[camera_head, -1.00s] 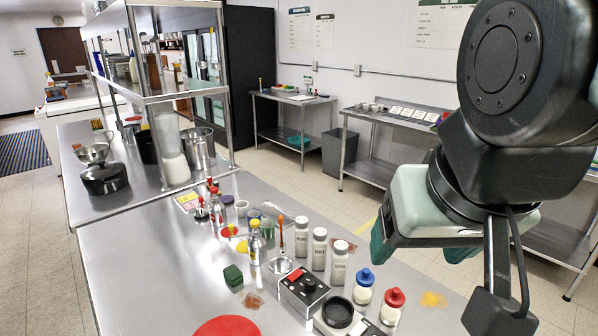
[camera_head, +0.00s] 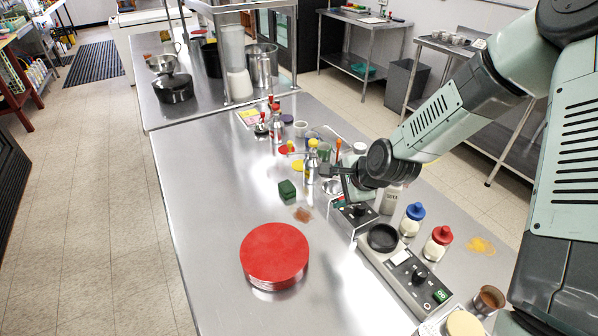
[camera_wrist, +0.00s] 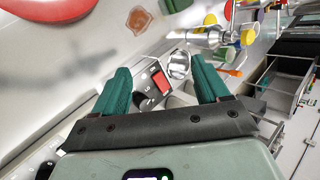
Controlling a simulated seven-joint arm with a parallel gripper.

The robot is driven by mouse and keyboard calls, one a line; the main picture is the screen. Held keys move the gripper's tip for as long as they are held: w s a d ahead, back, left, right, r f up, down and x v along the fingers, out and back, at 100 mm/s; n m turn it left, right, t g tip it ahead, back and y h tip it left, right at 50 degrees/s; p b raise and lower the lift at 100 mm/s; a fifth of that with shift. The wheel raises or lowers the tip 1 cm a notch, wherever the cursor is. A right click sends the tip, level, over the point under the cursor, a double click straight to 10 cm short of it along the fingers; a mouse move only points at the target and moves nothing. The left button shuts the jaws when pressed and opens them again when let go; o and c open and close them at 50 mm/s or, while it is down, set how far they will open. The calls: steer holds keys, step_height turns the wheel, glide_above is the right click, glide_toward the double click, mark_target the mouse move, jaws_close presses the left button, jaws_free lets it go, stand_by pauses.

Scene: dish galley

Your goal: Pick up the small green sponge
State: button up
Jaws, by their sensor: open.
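The small green sponge (camera_head: 287,190) is a dark green block on the steel counter, left of my gripper (camera_head: 345,194) in the head view. A green patch, probably the sponge (camera_wrist: 178,4), shows at the top edge of the wrist view. My gripper is open, with its two teal fingers (camera_wrist: 164,84) spread and nothing held between them. It hangs above the black control box with a red switch (camera_wrist: 158,83), apart from the sponge.
A red round stack (camera_head: 274,253) lies in front of the sponge. A yellow-capped bottle (camera_head: 311,162) stands just behind right of it. A scale (camera_head: 410,280) and blue- and red-lidded jars (camera_head: 411,219) stand to the right. The counter's left side is clear.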

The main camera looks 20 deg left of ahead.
mark_target(290, 191)
steer(key=a+f+m+t+y, duration=0.1)
steer(key=a+f+m, duration=0.2)
steer(key=m, duration=0.1)
steer(key=w+a+f+m+t+y, duration=0.1)
steer(key=a+f+m, duration=0.2)
steer(key=m, duration=0.2)
steer(key=w+a+f+m+t+y, duration=0.1)
steer(key=a+f+m+y, duration=0.1)
steer(key=f+m, duration=0.2)
steer(key=shift+w+a+f+t, duration=0.1)
steer(key=shift+w+a+t, duration=0.05)
steer(key=shift+a+t, duration=0.25)
steer(key=shift+w+a+f+m+t, duration=0.1)
steer(key=shift+f+m+t, duration=0.1)
steer(key=shift+m, duration=0.35)
steer(key=shift+w+f+m+t, duration=0.1)
steer(key=shift+m+t, duration=0.1)
steer(key=shift+m, duration=0.35)
steer(key=x, duration=0.4)
steer(key=shift+w+a+f, duration=0.1)
steer(key=shift+w+a, duration=0.05)
steer(key=shift+a, duration=0.05)
steer(key=shift+w+x, duration=0.2)
steer(key=shift+x, duration=2.95)
steer(key=shift+d, duration=0.15)
steer(key=c, duration=1.1)
